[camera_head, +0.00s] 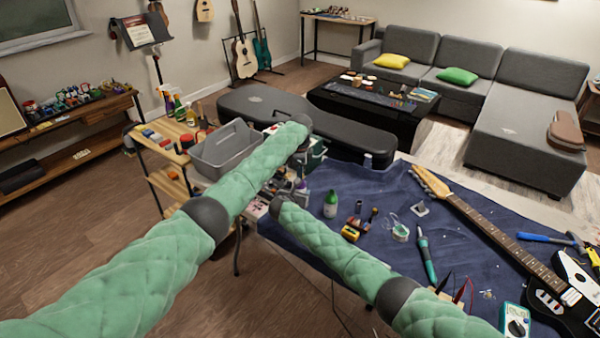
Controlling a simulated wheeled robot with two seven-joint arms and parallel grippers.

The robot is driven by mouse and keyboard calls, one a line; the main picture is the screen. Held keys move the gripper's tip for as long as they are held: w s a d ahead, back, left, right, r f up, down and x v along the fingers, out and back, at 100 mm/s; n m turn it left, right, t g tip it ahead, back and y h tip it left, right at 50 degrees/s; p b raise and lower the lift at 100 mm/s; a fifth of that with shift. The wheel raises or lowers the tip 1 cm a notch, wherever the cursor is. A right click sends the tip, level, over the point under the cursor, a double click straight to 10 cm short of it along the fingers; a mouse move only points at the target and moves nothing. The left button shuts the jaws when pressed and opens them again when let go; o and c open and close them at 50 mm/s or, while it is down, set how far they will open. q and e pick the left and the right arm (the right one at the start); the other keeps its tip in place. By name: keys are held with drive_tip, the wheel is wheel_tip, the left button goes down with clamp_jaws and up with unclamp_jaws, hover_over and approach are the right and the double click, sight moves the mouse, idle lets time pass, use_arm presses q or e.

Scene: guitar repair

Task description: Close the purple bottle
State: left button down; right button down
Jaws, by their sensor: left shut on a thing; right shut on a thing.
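A small purple patch, seemingly the purple bottle (302,195), shows at the left edge of the blue-covered table, between the ends of my two arms. It is mostly hidden, so I cannot tell its cap or its tilt. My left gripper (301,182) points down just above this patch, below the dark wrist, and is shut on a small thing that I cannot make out. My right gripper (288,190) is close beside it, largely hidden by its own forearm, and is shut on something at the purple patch.
A green bottle (330,205) stands on the blue cloth (385,240) just right of the grippers. Small jars, a teal tool (427,258), a black electric guitar (500,238) and a multimeter (515,320) lie further right. A grey bin (222,150) stands on a cart behind my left arm.

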use_arm(q)
drive_tip(key=c, duration=1.1)
unclamp_jaws()
drive_tip(key=shift+c, duration=0.2)
use_arm(e)
drive_tip(key=shift+f, duration=0.1)
use_arm(q)
wheel_tip(320, 180, up, 12)
use_arm(e)
drive_tip(key=c, duration=0.7)
unclamp_jaws()
use_arm(q)
drive_tip(key=shift+w, duration=0.1)
drive_tip(key=shift+f+b, duration=0.8)
use_arm(e)
drive_tip(key=shift+v, duration=3.9)
